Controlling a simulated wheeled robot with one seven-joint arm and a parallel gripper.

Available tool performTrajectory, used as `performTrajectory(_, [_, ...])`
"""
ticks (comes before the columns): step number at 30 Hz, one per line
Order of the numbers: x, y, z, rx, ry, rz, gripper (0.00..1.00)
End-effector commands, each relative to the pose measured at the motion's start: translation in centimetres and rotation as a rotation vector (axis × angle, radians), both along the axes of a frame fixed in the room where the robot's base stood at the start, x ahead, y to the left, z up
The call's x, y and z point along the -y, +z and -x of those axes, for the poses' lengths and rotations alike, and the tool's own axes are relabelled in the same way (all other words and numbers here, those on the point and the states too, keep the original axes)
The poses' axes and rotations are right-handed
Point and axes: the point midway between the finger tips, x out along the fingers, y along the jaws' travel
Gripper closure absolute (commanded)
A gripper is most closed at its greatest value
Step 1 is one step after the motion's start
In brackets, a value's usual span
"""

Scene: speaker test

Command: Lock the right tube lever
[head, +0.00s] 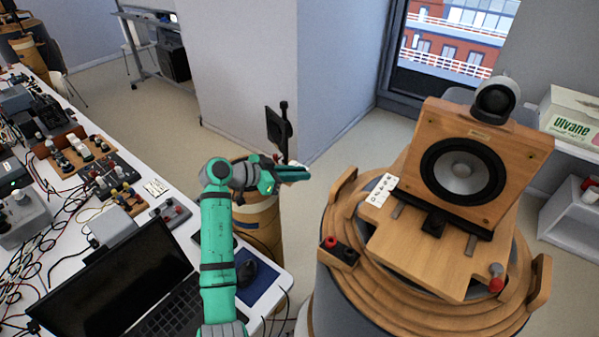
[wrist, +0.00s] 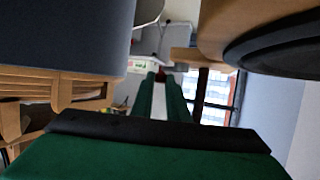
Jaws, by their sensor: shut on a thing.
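The speaker rig stands at right in the head view: a round wooden-ringed tube (head: 430,318) carries a wooden panel with a speaker (head: 463,171). A curved wooden handle (head: 540,283) is on the tube's right side, and another (head: 343,187) on its left. My green gripper (head: 306,172) is left of the rig, apart from the right handle. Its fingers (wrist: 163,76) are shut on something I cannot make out.
A red and black terminal block (head: 339,251) and white card (head: 382,190) are on the rig. The left bench holds a laptop (head: 118,288), a mouse and several cables. A black-topped stand (head: 278,130) is just behind my gripper. A white box (head: 570,116) is at far right.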

Motion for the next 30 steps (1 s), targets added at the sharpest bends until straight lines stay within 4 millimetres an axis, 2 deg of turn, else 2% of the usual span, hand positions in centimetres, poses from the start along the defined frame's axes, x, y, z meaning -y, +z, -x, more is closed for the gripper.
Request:
performTrajectory(12, [-0.6,0.1,0.6,-0.002,-0.326,0.000,1.00])
performTrajectory(21, [-0.9,0.0,0.8,-0.003,-0.457,-0.002,1.00])
performTrajectory(30, [-1.0,-0.2,1.0,-0.004,-0.516,-0.002,1.00])
